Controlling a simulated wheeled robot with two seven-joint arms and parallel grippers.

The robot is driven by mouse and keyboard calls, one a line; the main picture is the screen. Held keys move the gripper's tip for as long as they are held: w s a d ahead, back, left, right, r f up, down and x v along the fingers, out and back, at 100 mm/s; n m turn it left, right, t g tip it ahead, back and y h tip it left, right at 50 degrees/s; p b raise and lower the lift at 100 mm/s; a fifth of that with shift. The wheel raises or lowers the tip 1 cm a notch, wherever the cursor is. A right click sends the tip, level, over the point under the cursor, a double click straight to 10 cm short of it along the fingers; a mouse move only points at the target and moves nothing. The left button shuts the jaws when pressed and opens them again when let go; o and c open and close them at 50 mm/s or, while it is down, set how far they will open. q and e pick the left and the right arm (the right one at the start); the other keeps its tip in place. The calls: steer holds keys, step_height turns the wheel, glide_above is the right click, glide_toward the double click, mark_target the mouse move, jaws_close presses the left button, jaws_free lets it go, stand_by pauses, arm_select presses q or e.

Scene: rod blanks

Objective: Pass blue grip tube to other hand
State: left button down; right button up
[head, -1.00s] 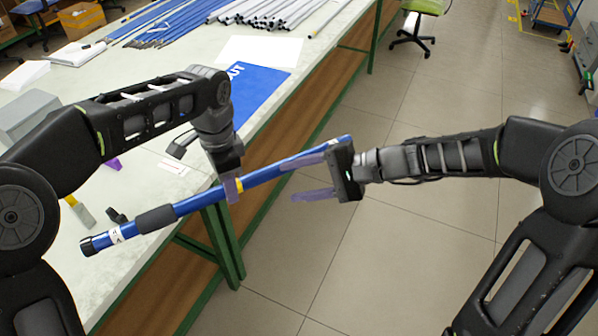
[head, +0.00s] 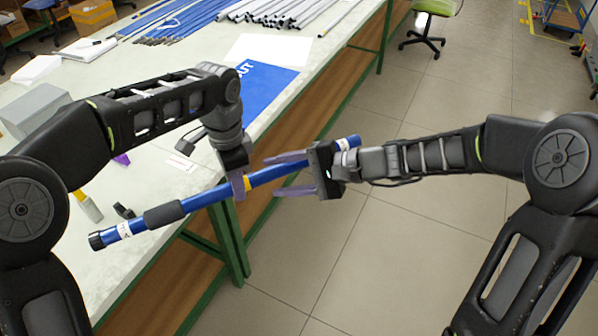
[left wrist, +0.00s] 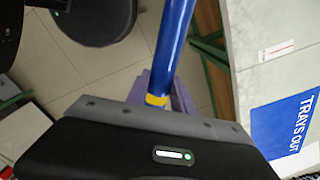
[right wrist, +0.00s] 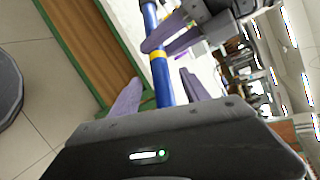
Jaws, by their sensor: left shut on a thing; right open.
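The blue grip tube (head: 268,174) is held in the air, slanting from lower left to upper right, with a dark grip sleeve (head: 164,215) and a black end cap at lower left. My left gripper (head: 240,186) is shut on the tube near a yellow band; the tube also shows in the left wrist view (left wrist: 173,45). My right gripper (head: 289,174) is open, just right of the left one. In the right wrist view the tube (right wrist: 161,80) runs between its spread fingers (right wrist: 158,94), with the left gripper's fingers (right wrist: 168,34) farther along it.
The pale worktable (head: 165,178) with green legs is at left. It carries a blue sheet (head: 262,92), a white sheet (head: 268,48), a grey box (head: 35,108) and bundles of rods (head: 180,22) at the back. Open floor lies at right, with a green chair (head: 436,8) beyond.

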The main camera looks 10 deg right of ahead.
mark_target(266, 178)
steer(key=x, duration=0.6)
steer(key=shift+a+f, duration=0.1)
jaws_close()
arm_select(q)
steer(key=c, duration=1)
jaws_free()
